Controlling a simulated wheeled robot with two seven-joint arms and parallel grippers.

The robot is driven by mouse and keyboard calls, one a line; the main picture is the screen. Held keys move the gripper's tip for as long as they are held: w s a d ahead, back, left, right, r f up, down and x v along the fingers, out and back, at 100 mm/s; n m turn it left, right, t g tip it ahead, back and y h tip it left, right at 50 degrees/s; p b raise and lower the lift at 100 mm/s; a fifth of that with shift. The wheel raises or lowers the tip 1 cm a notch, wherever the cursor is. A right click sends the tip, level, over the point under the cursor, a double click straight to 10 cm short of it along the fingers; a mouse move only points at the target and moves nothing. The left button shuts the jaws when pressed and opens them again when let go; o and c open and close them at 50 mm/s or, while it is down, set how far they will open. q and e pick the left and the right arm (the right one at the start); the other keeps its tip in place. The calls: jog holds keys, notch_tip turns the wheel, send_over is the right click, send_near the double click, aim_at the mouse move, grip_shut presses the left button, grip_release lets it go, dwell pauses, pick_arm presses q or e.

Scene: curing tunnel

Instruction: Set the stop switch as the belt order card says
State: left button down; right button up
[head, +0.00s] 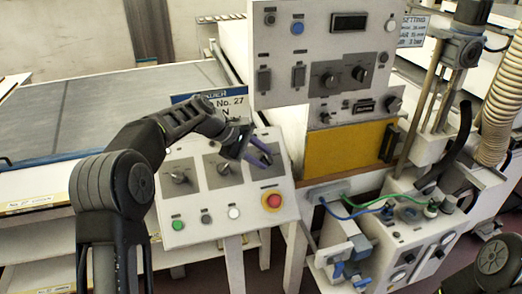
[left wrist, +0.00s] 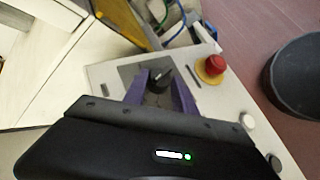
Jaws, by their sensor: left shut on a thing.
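The sloped white control panel (head: 255,222) carries a row of black rotary switches: a left one (head: 180,178), a middle one (head: 223,168), and a right one behind my left gripper (head: 262,157). In the left wrist view this right switch (left wrist: 158,80) sits between the purple fingers of my left gripper (left wrist: 160,88), shut on it. Its labels are not readable. The order card (head: 211,97), with a blue header, stands behind the panel; "No. 27" shows, but my arm covers much of its text. My right gripper is not in view.
A red stop button (head: 273,200) on yellow sits close below my left gripper, with green (head: 178,225) and white (head: 234,212) buttons beside it. A taller panel (head: 277,92) stands behind. A unit with hoses and cables (head: 410,230) stands to the right.

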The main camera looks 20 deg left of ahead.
pick_arm(q)
jog(key=c, duration=1)
grip_release()
jog(key=shift+r, duration=0.1)
jog(key=shift+s+a+r, duration=0.15)
jog(key=shift+a+r, duration=0.05)
jog(key=shift+a, duration=0.05)
jog(key=b+v, duration=0.2)
jog(key=v, duration=0.5)
jog(key=shift+d, duration=0.1)
